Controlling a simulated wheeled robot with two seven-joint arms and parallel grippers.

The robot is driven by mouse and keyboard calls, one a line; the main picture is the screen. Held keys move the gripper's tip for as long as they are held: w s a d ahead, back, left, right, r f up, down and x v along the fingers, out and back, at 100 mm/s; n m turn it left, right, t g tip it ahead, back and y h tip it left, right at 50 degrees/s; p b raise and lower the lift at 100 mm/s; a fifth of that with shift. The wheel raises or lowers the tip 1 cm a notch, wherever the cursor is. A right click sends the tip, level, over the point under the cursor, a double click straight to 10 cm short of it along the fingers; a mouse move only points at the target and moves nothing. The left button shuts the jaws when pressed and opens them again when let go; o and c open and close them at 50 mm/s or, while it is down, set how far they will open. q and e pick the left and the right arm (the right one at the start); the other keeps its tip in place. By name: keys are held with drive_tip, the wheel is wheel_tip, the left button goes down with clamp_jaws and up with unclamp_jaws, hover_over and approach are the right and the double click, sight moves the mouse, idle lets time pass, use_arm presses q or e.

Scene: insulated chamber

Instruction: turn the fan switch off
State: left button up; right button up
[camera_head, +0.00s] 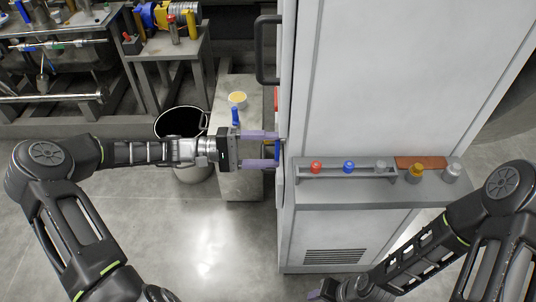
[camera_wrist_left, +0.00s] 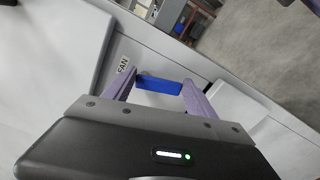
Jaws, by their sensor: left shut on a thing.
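The fan switch is a blue bar (camera_wrist_left: 158,84) on the chamber wall, beside a label reading "FAN" (camera_wrist_left: 123,65) in the left wrist view. In the head view a bit of its blue (camera_head: 278,150) shows at the chamber's left side. My left gripper (camera_head: 277,149) reaches in from the left, its purple fingers at either end of the bar. It is shut on the switch; the exact contact is hard to see.
The white chamber (camera_head: 370,80) has a black door handle (camera_head: 267,50). Its grey front ledge (camera_head: 340,192) carries a rack with red and blue-topped items and several small containers. The floor in front is clear.

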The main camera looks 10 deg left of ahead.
use_arm(q)
drive_tip(key=shift+w+a+f+m+b, duration=0.15)
drive_tip(key=shift+m+b, duration=0.35)
drive_tip(key=shift+m, duration=0.3)
drive_tip(key=shift+w+d+f+m+b, duration=0.15)
drive_tip(key=shift+m+b, duration=0.3)
drive_tip(key=shift+m, duration=0.35)
drive_tip(key=shift+a, duration=0.1)
drive_tip(key=o, duration=1.4)
drive_tip(key=shift+c, duration=0.2)
drive_tip(key=v, duration=0.7)
drive_tip(key=shift+a+b, duration=0.35)
drive_tip(key=shift+a, duration=0.05)
drive_tip(key=shift+s, duration=0.1)
